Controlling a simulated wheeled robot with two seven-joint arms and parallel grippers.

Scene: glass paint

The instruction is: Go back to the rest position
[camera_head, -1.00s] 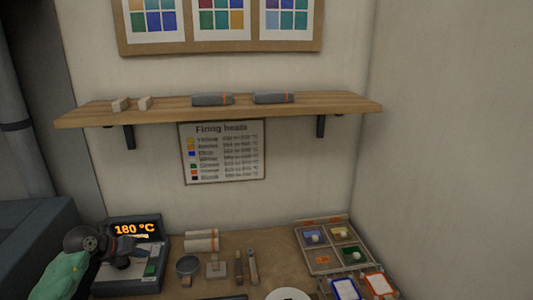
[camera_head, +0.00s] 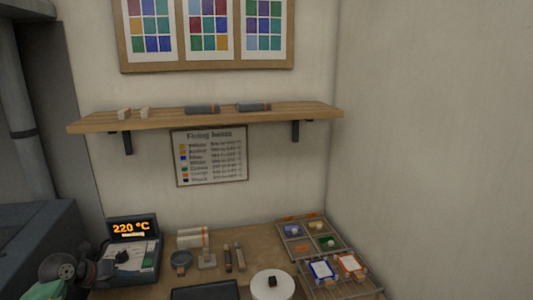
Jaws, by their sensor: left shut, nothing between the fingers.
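My left gripper (camera_head: 91,272) is at the lower left, at the end of my arm, in front of and beside the dark control box (camera_head: 147,262). It is shut and empty, apart from the box. The box's orange display (camera_head: 131,228) reads 220 °C, with a small blurred word under it. A black knob (camera_head: 122,256) shows on the box's front panel. My right gripper is not in view.
A white disc (camera_head: 273,288) with a small dark piece stands at the front. Right of it are a colour tray (camera_head: 296,257) and a rack (camera_head: 335,288) with two framed tiles. Tools lie mid-table. A shelf (camera_head: 205,118) hangs above. A grey unit is at left.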

